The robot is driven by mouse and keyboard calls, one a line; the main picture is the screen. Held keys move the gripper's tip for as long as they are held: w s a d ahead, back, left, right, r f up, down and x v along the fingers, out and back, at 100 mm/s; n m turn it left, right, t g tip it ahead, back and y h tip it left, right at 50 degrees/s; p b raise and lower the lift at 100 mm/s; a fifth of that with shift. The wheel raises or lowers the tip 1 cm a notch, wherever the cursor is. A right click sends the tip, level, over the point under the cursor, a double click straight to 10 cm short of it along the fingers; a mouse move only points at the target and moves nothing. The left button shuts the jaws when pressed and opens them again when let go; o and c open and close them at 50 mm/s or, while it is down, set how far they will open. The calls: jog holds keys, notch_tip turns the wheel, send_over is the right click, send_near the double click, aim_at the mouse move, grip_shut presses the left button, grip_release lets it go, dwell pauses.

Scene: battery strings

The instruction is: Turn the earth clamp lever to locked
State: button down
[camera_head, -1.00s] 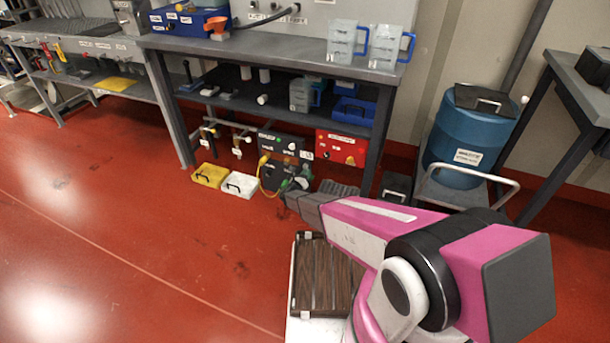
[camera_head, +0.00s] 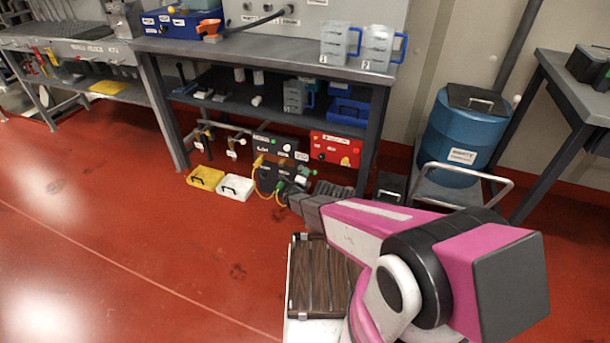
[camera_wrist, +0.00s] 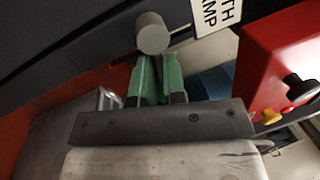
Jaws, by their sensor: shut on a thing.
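The earth clamp lever (camera_wrist: 152,33) shows in the wrist view as a grey round-ended piece at my fingertips. My gripper (camera_wrist: 152,70) has green fingers shut on it. The lever is on a dark box, beside a white label (camera_wrist: 215,18) of which "TH" and "AMP" can be read. In the head view my gripper (camera_head: 283,188) reaches the dark boxes under the workbench; the lever is too small and covered there to make out. The lever's angle and any locked mark cannot be told.
A red box (camera_wrist: 285,65) with black and yellow knobs stands close on the right in the wrist view. A yellow tray (camera_head: 206,178) and a white tray (camera_head: 236,187) lie on the floor left of my gripper. The workbench (camera_head: 270,48) is above.

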jog(key=shift+r+n+y, duration=0.3)
jog(key=shift+n, duration=1)
jog(key=c, duration=1.2)
grip_release()
jog(key=shift+r, duration=0.1)
